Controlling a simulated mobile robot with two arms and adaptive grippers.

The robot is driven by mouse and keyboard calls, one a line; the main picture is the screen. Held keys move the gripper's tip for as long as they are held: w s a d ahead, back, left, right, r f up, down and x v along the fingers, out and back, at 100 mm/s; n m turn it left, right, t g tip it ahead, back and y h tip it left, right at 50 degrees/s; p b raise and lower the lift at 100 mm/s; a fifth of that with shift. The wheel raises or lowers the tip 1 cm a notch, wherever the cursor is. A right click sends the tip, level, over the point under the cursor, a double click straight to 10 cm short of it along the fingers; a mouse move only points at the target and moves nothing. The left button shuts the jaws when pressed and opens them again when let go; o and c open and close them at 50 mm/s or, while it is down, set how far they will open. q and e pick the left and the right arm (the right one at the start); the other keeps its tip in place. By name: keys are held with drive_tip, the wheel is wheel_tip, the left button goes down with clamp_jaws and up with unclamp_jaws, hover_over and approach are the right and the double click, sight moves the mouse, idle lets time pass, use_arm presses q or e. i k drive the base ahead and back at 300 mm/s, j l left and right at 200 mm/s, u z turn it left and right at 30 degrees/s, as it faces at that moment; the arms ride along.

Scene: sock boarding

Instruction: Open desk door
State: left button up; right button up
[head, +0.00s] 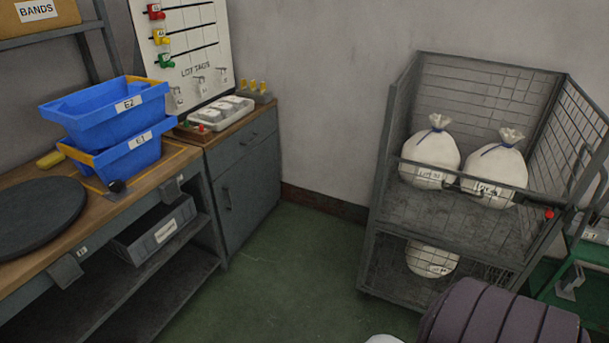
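The grey desk (258,195) stands against the back wall, left of the middle in the head view. The door looks shut, flush with the desk front. Neither of my grippers is in view, so nothing shows at the handle.
A workbench (135,198) with blue bins (105,112) adjoins the desk on the left. A wire cage cart (372,232) holding white sacks stands at right. A purple ribbed object (500,315) sits at bottom right. Green floor (290,275) before the desk is clear.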

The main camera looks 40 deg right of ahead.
sight(242, 195)
drive_tip(key=z, duration=1.05)
drive_tip(key=i+l+z, duration=0.2)
drive_tip(key=i, duration=0.4)
drive_tip(key=j, duration=0.1)
